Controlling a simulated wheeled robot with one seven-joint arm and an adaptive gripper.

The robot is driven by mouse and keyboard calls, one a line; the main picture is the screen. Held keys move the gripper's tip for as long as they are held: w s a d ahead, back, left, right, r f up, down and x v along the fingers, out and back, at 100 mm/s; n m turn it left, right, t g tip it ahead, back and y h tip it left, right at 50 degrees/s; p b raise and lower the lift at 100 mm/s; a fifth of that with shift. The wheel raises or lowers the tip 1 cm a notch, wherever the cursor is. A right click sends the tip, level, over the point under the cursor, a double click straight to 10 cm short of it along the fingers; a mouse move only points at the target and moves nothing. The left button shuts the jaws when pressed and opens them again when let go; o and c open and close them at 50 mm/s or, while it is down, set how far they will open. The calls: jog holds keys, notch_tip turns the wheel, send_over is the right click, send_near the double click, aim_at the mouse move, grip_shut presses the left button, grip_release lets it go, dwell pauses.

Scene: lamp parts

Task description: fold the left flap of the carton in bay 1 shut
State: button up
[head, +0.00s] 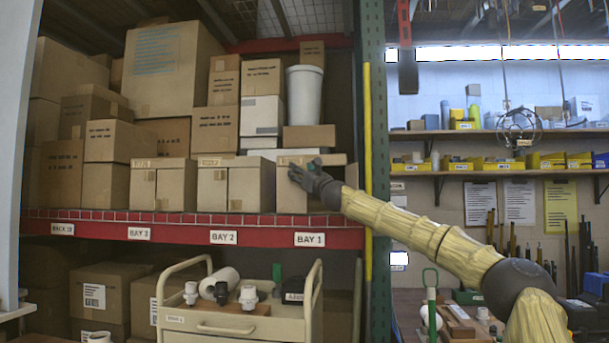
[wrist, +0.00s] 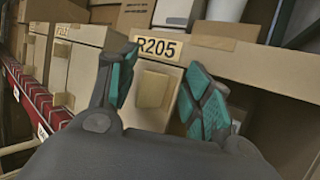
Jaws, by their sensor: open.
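The bay 1 carton (head: 289,200) is a tan box on the shelf above the BAY 1 label (head: 309,240). My gripper (head: 303,168) is at its upper front and hides part of it. In the wrist view the gripper (wrist: 160,72) is open, teal-padded fingers apart, with nothing held. Between them show the R205 label (wrist: 157,47) and the carton's left front panel, with a small tan tab (wrist: 153,89). I take this panel as the left flap; its exact angle is unclear. Right of the fingers is a dark gap. I cannot tell whether the fingers touch the carton.
Taped cartons stand in bay 2 (head: 228,188) and bay 3 (head: 155,188), left of bay 1. Boxes and a white bin (head: 305,97) are stacked above and behind. A green post (head: 374,130) bounds the right. A cart (head: 240,318) stands below.

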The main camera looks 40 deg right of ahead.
jog(key=v, duration=1.2)
jog(key=shift+d, duration=0.2)
jog(key=shift+f, duration=0.1)
